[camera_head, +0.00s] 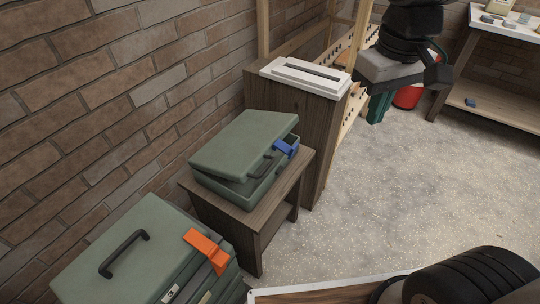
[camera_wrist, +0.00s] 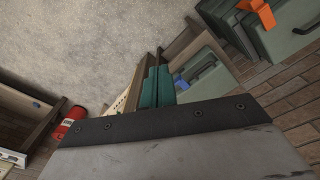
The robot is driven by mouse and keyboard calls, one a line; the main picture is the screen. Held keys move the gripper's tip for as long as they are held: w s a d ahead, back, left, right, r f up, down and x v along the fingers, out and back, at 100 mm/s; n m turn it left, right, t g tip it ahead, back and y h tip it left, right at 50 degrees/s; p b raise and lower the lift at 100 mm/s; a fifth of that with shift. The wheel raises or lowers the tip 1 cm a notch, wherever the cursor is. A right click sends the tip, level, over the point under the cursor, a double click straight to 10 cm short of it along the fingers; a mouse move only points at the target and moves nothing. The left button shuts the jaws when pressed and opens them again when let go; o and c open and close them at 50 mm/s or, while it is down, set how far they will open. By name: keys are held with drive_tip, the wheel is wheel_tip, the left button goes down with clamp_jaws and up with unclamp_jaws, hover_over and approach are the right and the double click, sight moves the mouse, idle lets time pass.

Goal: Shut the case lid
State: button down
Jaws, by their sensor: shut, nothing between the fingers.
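A green case (camera_head: 262,186) with a blue latch (camera_head: 285,149) and a dark handle sits on a small wooden stand (camera_head: 252,221) against the brick wall. Its lid (camera_head: 240,140) is partly open, tilted, with a gap along the front and right side. In the wrist view the blue latch (camera_wrist: 180,82) and part of the lid show just right of my fingers. My gripper (camera_head: 379,107) has teal fingers, shut and empty, raised well to the right of the case and apart from it. The fingers also show in the wrist view (camera_wrist: 156,86).
A larger green case (camera_head: 125,255) with an orange latch (camera_head: 206,249) stands in the left foreground. A tall wooden cabinet (camera_head: 322,145) with a white top stands right behind the stand. The speckled floor is open.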

drive_tip(key=w+a+f+n+g, duration=0.1)
drive_tip(key=w+a+f+n, duration=0.3)
drive_tip(key=w+a+f, duration=0.45)
drive_tip(key=w+a+f+n, duration=0.3)
drive_tip(key=w+a+f, duration=0.3)
drive_tip(key=w+a, duration=0.4)
wheel_tip(320, 180, down, 14)
drive_tip(key=s, duration=0.2)
drive_tip(key=shift+r+h, duration=0.15)
drive_tip(key=shift+h, duration=0.25)
